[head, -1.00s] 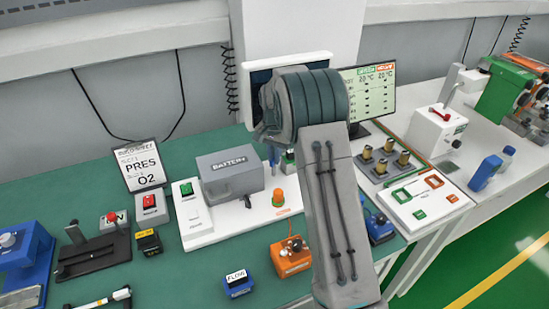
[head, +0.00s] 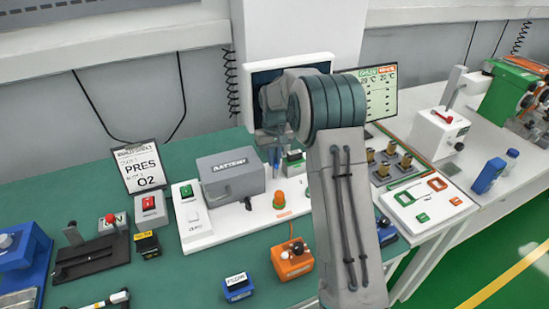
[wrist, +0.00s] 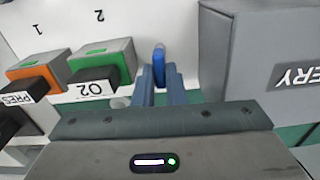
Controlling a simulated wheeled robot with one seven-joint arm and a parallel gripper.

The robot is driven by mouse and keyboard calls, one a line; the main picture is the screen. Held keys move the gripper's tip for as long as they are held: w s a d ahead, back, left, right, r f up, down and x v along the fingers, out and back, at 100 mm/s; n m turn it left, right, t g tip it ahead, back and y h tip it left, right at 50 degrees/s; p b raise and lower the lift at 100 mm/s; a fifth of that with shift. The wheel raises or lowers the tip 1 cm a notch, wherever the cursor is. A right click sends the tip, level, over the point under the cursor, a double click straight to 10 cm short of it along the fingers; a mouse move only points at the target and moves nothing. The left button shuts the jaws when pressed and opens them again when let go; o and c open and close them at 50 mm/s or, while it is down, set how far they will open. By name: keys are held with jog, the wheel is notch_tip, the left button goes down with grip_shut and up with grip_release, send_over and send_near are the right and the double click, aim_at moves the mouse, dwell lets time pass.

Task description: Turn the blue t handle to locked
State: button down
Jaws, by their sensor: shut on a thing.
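The blue T handle (wrist: 158,66) shows in the wrist view, end-on between my fingertips and in front of a white panel. My gripper (wrist: 160,84) is shut on it. The handle's lower part and any locked mark are hidden.
The grey battery box (wrist: 265,55) stands close to the right of my fingers in the wrist view. Green (wrist: 100,62) and orange (wrist: 38,72) blocks, labelled O2 and PRES, are on the left. An orange knob (head: 279,199) stands in front on the white base.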

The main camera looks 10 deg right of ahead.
jog(key=shift+r+n, duration=0.1)
jog(key=shift+n, duration=0.3)
jog(key=c, duration=1.5)
grip_release()
notch_tip(320, 180, up, 14)
jog(key=shift+f+b, duration=0.15)
jog(key=shift+b, duration=0.25)
